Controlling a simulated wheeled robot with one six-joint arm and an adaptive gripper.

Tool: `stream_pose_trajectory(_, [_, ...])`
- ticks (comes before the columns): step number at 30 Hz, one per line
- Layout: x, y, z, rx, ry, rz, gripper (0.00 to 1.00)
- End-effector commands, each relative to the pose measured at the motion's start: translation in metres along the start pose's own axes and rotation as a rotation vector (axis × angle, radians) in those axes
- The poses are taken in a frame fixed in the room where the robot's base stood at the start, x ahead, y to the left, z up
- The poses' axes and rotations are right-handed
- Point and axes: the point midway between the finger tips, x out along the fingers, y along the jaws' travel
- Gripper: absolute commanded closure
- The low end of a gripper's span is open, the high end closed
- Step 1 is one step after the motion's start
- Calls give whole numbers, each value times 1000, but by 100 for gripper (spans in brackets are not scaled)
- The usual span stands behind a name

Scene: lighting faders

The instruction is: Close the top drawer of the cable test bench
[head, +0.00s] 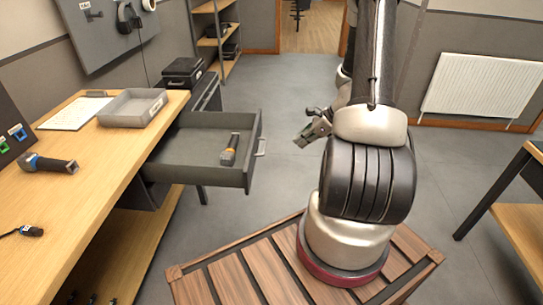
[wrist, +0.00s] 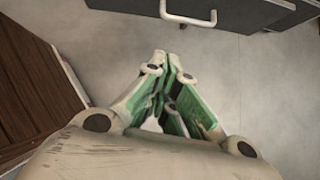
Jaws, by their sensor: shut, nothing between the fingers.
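The top drawer (head: 205,150) of the cable test bench (head: 110,150) stands pulled out to the right from under the bench top. Its pale bar handle (head: 260,147) is on its right-hand front. A tool with an orange part (head: 230,150) lies inside the drawer. My gripper (head: 303,138) is in the air to the right of the handle, apart from it. In the wrist view, my gripper (wrist: 168,60) has its fingertips together with nothing between them. The drawer front (wrist: 235,12) and handle (wrist: 188,20) show at the top of that view, beyond the fingertips.
A grey tray (head: 133,107), a paper sheet (head: 75,113) and a handheld device (head: 48,163) lie on the bench top. A wooden slatted platform (head: 240,270) is below my arm. A second table (head: 525,200) stands at the right. The floor between is clear.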

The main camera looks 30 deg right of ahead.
Motion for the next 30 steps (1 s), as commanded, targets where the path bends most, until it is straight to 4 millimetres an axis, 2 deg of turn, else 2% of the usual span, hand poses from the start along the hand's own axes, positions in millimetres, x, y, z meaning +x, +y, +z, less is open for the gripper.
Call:
stream_pose_trajectory(5, [17,2,0,14,1,6,100])
stream_pose_trajectory(18, [105,3,3,6,2,7,100])
stream_pose_trajectory(24, [124,2,20,6,2,7,100])
stream_pose_trajectory(30, [130,2,25,8,2,5,100])
